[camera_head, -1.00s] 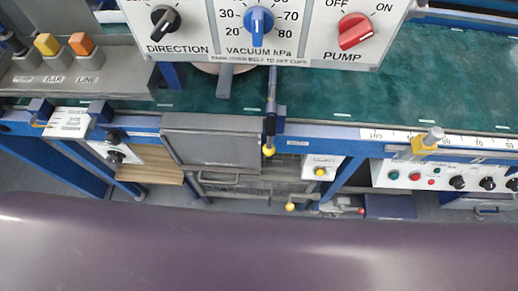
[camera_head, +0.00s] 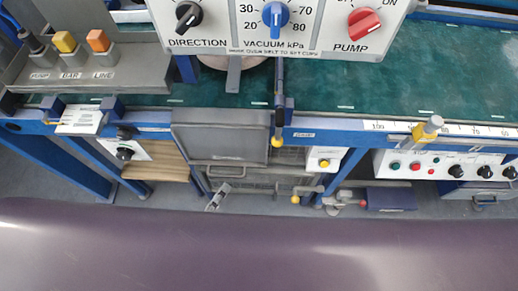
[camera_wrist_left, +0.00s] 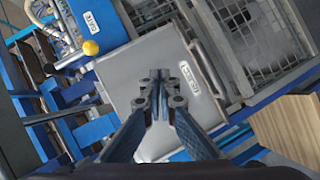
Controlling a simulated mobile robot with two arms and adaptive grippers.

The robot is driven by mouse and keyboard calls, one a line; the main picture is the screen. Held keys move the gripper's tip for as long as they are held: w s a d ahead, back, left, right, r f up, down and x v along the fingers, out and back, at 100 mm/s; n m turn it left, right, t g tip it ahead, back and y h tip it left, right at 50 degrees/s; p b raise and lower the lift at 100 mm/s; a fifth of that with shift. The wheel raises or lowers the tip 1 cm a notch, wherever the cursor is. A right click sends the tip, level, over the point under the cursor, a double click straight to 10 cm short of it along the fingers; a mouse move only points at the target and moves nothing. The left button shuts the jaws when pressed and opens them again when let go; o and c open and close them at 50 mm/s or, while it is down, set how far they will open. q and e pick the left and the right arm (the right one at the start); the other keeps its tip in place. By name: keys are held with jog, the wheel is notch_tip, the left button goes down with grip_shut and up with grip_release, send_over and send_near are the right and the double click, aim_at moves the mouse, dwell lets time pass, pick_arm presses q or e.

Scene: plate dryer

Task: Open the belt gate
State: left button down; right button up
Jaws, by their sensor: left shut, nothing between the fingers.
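A dark lever with a yellow ball knob (camera_head: 277,142) hangs down at the front edge of the green belt, beside a small label plate (camera_head: 304,134). In the left wrist view the yellow knob (camera_wrist_left: 91,47) shows next to a blue part with a plate reading GATE (camera_wrist_left: 93,22). My left gripper (camera_wrist_left: 160,82) is shut and empty, in front of a grey lidded panel (camera_wrist_left: 125,65); the knob is up and left of the fingertips, apart from them. My right gripper is not in view.
The control box (camera_head: 310,35) overhangs the green belt (camera_head: 400,75). Another yellow knob (camera_head: 295,199) sits on a pipe below. A yellow clamp (camera_head: 420,132) stands on the scale rail at right. Wire-mesh boxes (camera_wrist_left: 255,35) lie beyond the panel in the wrist view.

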pick_arm(q)
notch_tip(320, 180, up, 10)
jog(key=d+n+t+h, duration=0.1)
jog(key=d+n, duration=0.1)
jog(key=shift+s+r+t+h, duration=0.25)
jog(key=shift+s+t+h, duration=0.05)
jog(key=shift+t+h, duration=0.1)
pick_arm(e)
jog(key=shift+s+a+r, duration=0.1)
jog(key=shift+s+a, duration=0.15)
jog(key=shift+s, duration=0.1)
pick_arm(q)
jog(key=shift+w, duration=0.1)
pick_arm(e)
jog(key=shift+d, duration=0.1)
pick_arm(q)
jog(key=s+d+p+x, duration=0.1)
jog(key=d+x, duration=0.1)
jog(key=x, duration=1)
jog(key=shift+d+f+p, duration=0.3)
jog(key=shift+d+p, duration=0.1)
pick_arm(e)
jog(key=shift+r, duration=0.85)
pick_arm(q)
jog(key=shift+w, duration=0.1)
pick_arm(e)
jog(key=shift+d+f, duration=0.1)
